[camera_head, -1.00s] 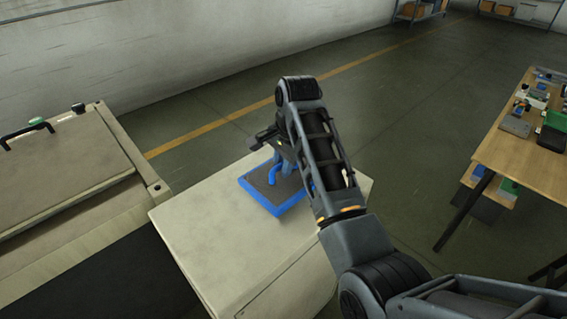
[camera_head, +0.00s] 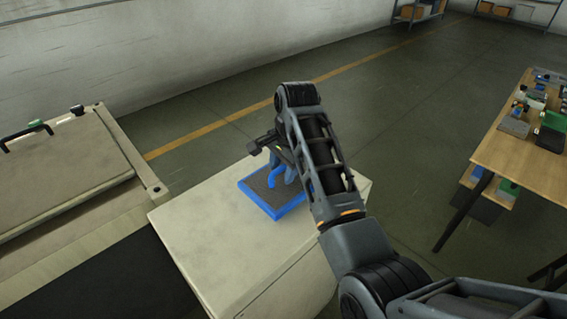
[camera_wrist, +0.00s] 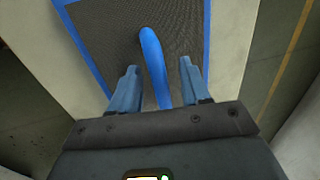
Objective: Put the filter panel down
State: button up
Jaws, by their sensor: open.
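The filter panel (camera_head: 262,202) has a blue frame, a dark mesh face and a blue loop handle. It lies flat on top of the pale cabinet (camera_head: 215,250), near its far side. In the wrist view, the panel's mesh (camera_wrist: 105,35) fills the upper middle, and the handle (camera_wrist: 153,60) rises between my fingers. My gripper (camera_wrist: 160,85) is open, with one finger on each side of the handle and a gap showing on both sides. In the head view, my arm hides the panel's right part and most of my gripper (camera_head: 284,170).
A beige machine with a lid and black handle (camera_head: 28,133) stands at the left. A wooden workbench (camera_head: 515,160) with several small items is at the right. The near part of the cabinet top is bare. Open floor lies behind the cabinet.

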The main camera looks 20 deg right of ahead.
notch_tip(320, 180, up, 12)
jog(key=s, duration=0.2)
jog(key=shift+d, duration=0.35)
jog(key=shift+s, duration=0.1)
